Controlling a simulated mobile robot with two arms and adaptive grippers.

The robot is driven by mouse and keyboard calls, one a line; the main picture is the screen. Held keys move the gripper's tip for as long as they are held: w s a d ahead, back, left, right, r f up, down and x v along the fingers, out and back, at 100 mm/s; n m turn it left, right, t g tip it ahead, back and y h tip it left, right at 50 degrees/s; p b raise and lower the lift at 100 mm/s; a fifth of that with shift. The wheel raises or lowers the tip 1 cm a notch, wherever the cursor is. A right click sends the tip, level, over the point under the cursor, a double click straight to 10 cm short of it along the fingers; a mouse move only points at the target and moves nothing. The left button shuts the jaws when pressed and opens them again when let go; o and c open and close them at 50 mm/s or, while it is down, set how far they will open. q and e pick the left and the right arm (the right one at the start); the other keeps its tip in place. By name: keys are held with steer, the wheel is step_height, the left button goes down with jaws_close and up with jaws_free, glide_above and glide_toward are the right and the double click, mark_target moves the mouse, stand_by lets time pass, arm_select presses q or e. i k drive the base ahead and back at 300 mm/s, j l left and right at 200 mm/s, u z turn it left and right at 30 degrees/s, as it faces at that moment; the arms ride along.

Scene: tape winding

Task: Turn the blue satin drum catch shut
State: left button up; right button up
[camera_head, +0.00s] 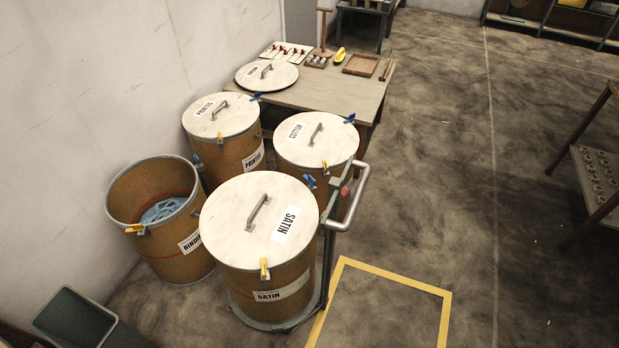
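The satin drum (240,285) stands front and centre in the head view, with its pale round lid (225,225) on top. Its blue catch (309,181) is at the far right of the rim and looks angled outward, but is too small to tell its exact position. A yellow catch (264,268) stands upright at the front of the same rim. Neither of my grippers is in view.
The cotton drum (290,172) and printed drum (213,169) stand behind, lids on. The open binding drum (165,255) is left. A metal trolley handle (352,205) rises right of the satin drum. Floor right is mostly clear.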

mark_target(308, 178)
steer(key=u, duration=0.5)
steer(key=i+l+u, duration=0.1)
steer(key=l+u, duration=0.2)
steer(key=u, duration=0.15)
steer(key=l+u, duration=0.3)
steer(key=u, duration=0.15)
steer(key=l+u, duration=0.7)
steer(key=u, duration=0.15)
